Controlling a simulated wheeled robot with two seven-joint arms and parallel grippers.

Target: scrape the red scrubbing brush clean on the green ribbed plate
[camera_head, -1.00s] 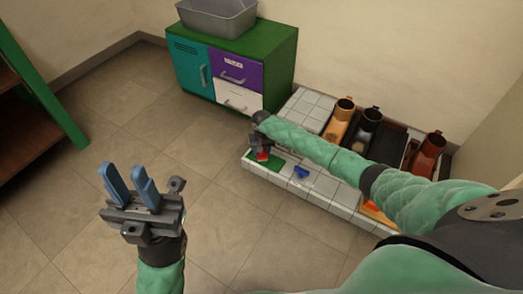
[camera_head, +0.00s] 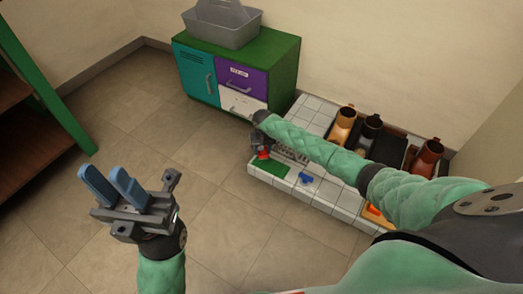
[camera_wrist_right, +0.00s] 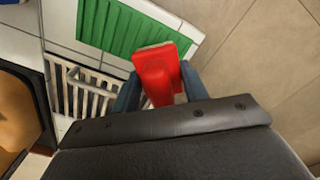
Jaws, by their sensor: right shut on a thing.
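The red scrubbing brush (camera_wrist_right: 156,72) is between the blue fingers of my right gripper (camera_wrist_right: 158,84), which is shut on it. In the head view the red brush (camera_head: 263,154) shows small below my right wrist. The green ribbed plate (camera_wrist_right: 130,30) lies on the white tiled top, just beyond the brush in the wrist view. The brush overlaps the plate's edge there; I cannot tell whether they touch. The plate also shows in the head view (camera_head: 268,167). My left gripper (camera_head: 107,184) is open and empty over the floor.
A metal rack (camera_wrist_right: 85,82) is set beside the plate. A blue item (camera_head: 305,177) lies on the tiles (camera_head: 325,188). Brown and black containers (camera_head: 370,134) stand at the back. A green cabinet (camera_head: 285,70) bears a grey basket (camera_head: 222,25). A shelf stands far left.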

